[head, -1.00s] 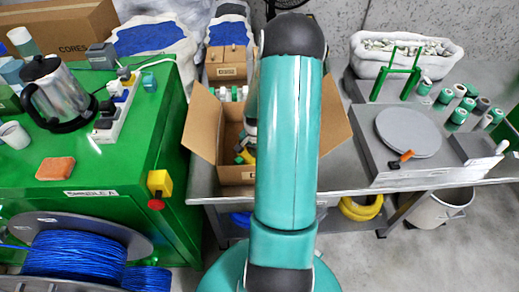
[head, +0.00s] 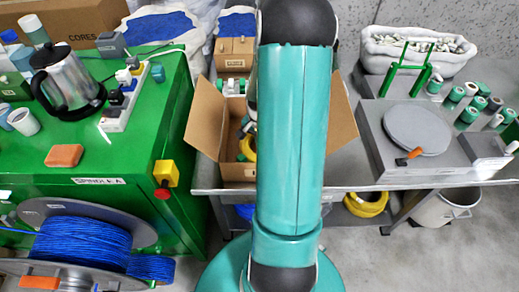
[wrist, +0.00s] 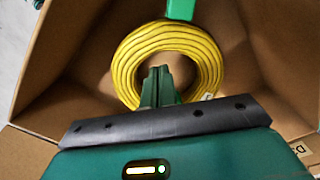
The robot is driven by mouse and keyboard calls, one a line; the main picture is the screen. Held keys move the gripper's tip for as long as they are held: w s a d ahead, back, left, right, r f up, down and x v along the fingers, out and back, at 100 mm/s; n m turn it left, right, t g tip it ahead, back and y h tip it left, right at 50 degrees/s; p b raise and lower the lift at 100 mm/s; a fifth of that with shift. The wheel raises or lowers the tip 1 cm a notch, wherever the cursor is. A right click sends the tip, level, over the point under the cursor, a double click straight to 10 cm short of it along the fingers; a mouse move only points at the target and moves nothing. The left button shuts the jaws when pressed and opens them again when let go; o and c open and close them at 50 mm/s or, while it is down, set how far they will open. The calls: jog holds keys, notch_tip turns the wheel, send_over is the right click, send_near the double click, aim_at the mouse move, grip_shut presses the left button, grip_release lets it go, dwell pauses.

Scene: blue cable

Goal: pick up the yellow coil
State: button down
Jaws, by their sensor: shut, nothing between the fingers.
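A yellow coil (wrist: 208,68) lies inside the open cardboard box in the wrist view. In the head view part of a yellow coil (head: 246,149) shows in the box, mostly hidden behind my arm. My gripper (wrist: 158,72) is over the coil's open middle in the wrist view, its two green fingers together with nothing between them. The fingers overlap the near side of the ring; I cannot tell if they touch it. My gripper is hidden in the head view.
The cardboard box (head: 205,118) stands open with its flaps spread. A green piece (wrist: 181,9) overlaps the coil's far side. Another yellow coil (head: 366,205) is under the bench. A green cabinet (head: 128,160) stands left; a grey plate (head: 417,130) is right.

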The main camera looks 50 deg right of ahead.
jog(key=c, duration=2.2)
grip_release()
notch_tip(320, 180, up, 8)
jog(key=shift+f, duration=0.15)
jog(key=c, duration=1.8)
grip_release()
jog(key=o, duration=0.7)
jog(key=shift+s+f, duration=0.2)
jog(key=shift+s, duration=0.2)
jog(key=shift+o, duration=0.9)
jog(key=shift+s+d+f+m+g+y, duration=0.15)
jog(key=shift+s+f+m, duration=0.2)
jog(key=shift+s, duration=0.25)
jog(key=shift+s+d+f+m+g+y, duration=0.15)
jog(key=shift+s+f+m, duration=0.15)
jog(key=shift+s, duration=0.25)
jog(key=shift+s+d+r+m, duration=1.15)
jog(key=shift+s+d, duration=0.15)
jog(key=shift+s, duration=0.25)
notch_tip(320, 180, down, 14)
jog(key=shift+w+d+r, duration=0.1)
jog(key=shift+r, duration=0.05)
